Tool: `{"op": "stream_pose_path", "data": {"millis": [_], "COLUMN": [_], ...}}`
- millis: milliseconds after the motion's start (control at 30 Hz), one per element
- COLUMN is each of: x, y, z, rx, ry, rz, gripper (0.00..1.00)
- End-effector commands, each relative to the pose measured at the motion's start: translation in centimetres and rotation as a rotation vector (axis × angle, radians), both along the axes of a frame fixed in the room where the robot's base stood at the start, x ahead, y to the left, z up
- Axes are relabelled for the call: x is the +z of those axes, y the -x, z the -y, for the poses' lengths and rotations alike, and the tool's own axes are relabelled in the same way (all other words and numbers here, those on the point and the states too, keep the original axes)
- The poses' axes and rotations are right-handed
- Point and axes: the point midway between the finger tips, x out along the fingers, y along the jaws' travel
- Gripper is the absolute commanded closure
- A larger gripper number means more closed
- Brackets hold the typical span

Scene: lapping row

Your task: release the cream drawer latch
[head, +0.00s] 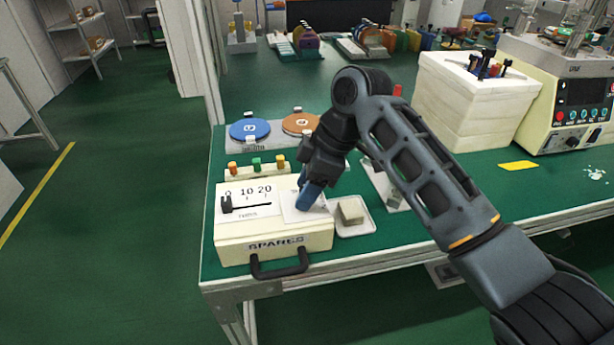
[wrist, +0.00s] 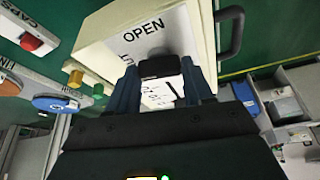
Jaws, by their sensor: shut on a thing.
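The cream drawer unit (head: 275,232) marked SPARES stands at the near left corner of the green bench, with a black handle (head: 279,266) on its front. My gripper (head: 309,196) reaches down to the right part of its top, over a white label plate. In the wrist view, my blue fingers (wrist: 160,88) are shut on a black latch knob (wrist: 160,66) beside the word OPEN on the cream unit (wrist: 98,40). The latch is hidden by my gripper in the head view. The full label is partly covered.
A black slider (head: 226,204) with a 0-10-20 scale sits on the unit's left. A small dish (head: 367,226) with a cream block is close right. Coloured buttons (head: 256,164) and blue and orange discs (head: 249,129) lie behind. A white box (head: 470,105) stands farther right.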

Motion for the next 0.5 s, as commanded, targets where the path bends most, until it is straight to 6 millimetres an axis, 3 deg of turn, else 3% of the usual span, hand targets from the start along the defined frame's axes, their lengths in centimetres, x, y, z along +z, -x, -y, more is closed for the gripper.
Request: {"op": "stream_pose_path", "data": {"millis": [500], "x": [0.58], "y": [0.51], "z": [-0.15], "rx": [-0.488], "ry": [0.0], "rz": [-0.004], "gripper": [0.79]}}
